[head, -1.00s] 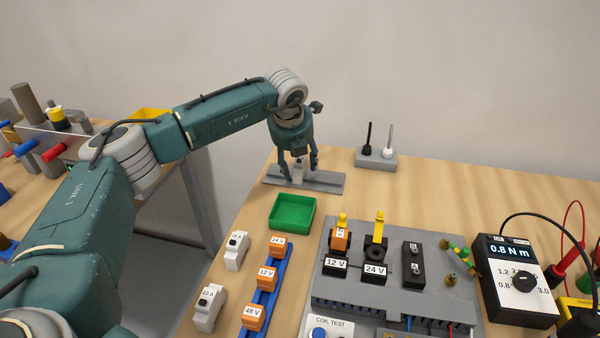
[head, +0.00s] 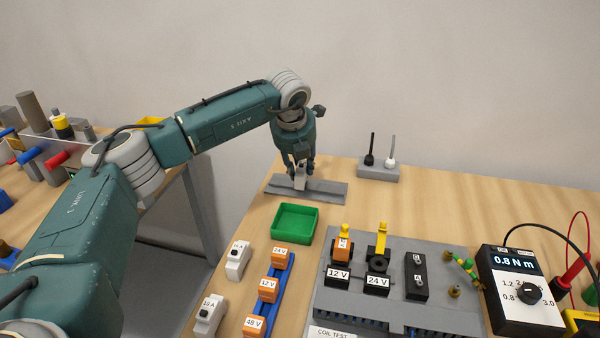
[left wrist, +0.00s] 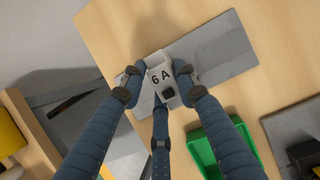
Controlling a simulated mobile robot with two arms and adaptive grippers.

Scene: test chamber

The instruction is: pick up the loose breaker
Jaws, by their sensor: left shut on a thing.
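The loose breaker (left wrist: 160,76), a light grey block marked "6 A", is between the fingers of my left gripper (left wrist: 158,88) in the left wrist view. In the head view the breaker (head: 300,183) shows as a small pale block under my left gripper (head: 302,170). The fingers are shut on it from its sides. It is over the flat grey plate (head: 325,191) at the table's back left; I cannot tell whether it still touches the plate. My right gripper is not in view.
A green tray (head: 296,238) stands just in front of the plate. Two more breakers (head: 238,260) (head: 208,314) and a blue rail (head: 275,295) with orange relays are nearer. A grey panel (head: 440,315) and a torque meter (head: 521,292) are to the right. A holder (head: 378,172) stands behind.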

